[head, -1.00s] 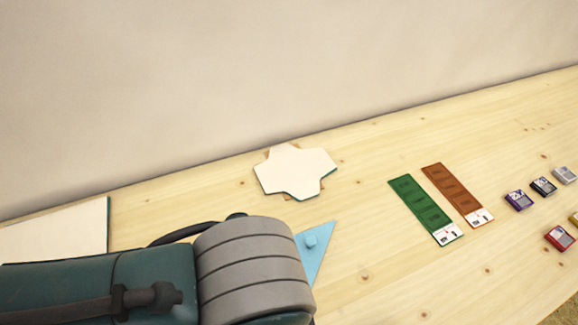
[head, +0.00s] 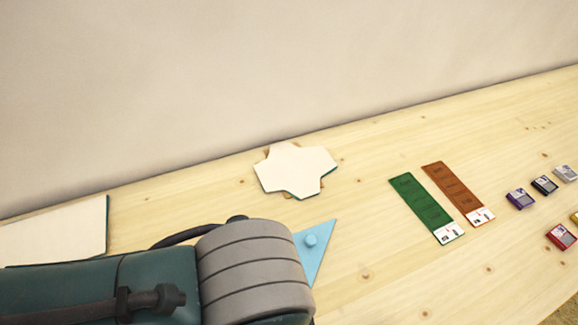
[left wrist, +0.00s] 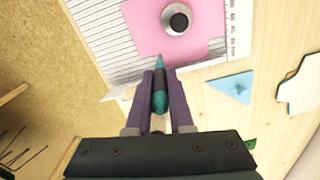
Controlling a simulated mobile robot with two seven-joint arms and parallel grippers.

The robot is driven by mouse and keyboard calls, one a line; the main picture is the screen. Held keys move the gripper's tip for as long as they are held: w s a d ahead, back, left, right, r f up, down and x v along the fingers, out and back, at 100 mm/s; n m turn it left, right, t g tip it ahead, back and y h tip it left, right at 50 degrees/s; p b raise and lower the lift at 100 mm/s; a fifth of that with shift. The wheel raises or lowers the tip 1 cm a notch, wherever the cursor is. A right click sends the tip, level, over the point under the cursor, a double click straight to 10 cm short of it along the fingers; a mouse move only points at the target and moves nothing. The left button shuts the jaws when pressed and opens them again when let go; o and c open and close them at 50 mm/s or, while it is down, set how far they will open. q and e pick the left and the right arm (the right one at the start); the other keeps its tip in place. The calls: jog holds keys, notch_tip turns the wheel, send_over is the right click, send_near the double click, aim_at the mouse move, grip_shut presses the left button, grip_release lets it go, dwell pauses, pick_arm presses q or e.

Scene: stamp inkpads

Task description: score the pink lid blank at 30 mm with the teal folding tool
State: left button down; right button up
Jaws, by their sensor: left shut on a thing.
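In the left wrist view the pink lid blank (left wrist: 199,46) lies flat on a white board (left wrist: 101,50) with ruled lines and a printed scale along its edge. My left gripper (left wrist: 161,84) is shut on the teal folding tool (left wrist: 159,76), whose tip points up the picture at the blank's lower edge. I cannot tell whether the tip touches it. In the head view my left arm hides the blank, the tool and the gripper. My right gripper is in neither view.
A light blue triangle with a knob (head: 312,242) lies right of my arm. A white cross-shaped piece (head: 296,170) lies behind it. Green (head: 426,207) and brown (head: 457,192) strips and several small inkpads (head: 520,198) are to the right. Bare wood lies between.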

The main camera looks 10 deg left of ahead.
pick_arm(q)
jog(key=shift+f, duration=0.35)
jog(key=shift+w+a, duration=0.1)
jog(key=shift+w, duration=0.05)
dwell(0.4)
jog(key=shift+w+a, duration=0.5)
jog(key=shift+w, duration=0.15)
jog(key=shift+w, duration=0.1)
jog(key=shift+w+a, duration=0.55)
jog(key=shift+w, duration=0.2)
jog(key=shift+w+a+b, duration=0.5)
jog(key=shift+w+a, duration=0.05)
jog(key=shift+w, duration=0.3)
